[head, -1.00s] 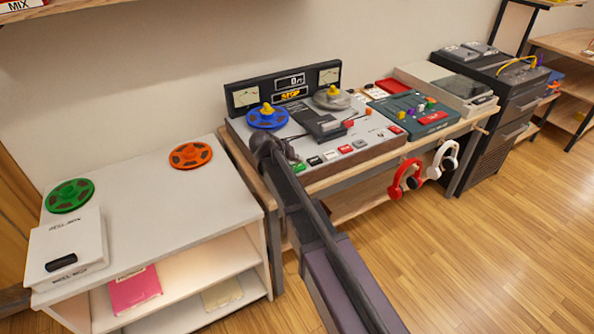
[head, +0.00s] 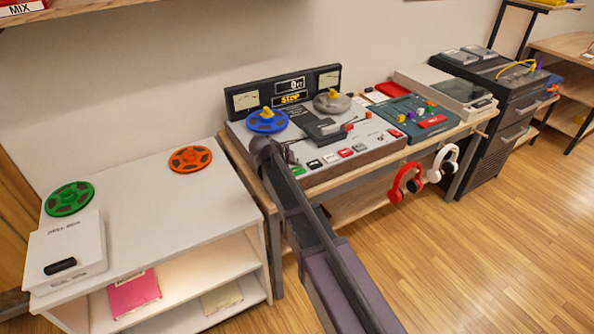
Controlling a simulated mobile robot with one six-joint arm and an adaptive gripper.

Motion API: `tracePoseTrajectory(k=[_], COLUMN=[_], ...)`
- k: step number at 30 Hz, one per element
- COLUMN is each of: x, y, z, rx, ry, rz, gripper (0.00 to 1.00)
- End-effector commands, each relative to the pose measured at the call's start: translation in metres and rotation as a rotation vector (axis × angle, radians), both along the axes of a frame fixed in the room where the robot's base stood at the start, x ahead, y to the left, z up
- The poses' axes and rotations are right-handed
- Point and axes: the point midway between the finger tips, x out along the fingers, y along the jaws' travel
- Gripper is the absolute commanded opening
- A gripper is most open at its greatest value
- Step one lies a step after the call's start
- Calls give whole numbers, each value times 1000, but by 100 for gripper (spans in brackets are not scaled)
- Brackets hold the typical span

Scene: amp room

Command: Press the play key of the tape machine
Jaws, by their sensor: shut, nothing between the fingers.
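The tape machine (head: 368,143) is a grey deck on the wooden bench, with a blue reel (head: 267,121) at left and a grey reel (head: 332,102) at right. Its upright panel has two meters and a display (head: 290,98) reading STOP in yellow. A row of keys runs along the front edge: a green key (head: 299,171) at the left end, then black, white, red and others. Key markings are too small to read. My gripper (head: 288,156) is shut and empty, at the deck's front left, just above and behind the green key. My arm partly hides that corner; contact cannot be told.
A green mixer (head: 410,112) with coloured knobs stands right of the deck. Red headphones (head: 405,181) and white headphones (head: 443,163) hang from the bench front. A white shelf unit (head: 160,215) at left bears a green reel, an orange reel and a white box.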

Motion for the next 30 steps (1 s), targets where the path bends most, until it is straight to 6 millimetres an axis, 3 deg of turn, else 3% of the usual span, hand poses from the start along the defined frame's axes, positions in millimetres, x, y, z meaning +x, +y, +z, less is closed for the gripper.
tracePoseTrajectory(k=[30], x=[2], y=[0], z=[-9], rx=[0], ry=[0], rz=[0], gripper=[0])
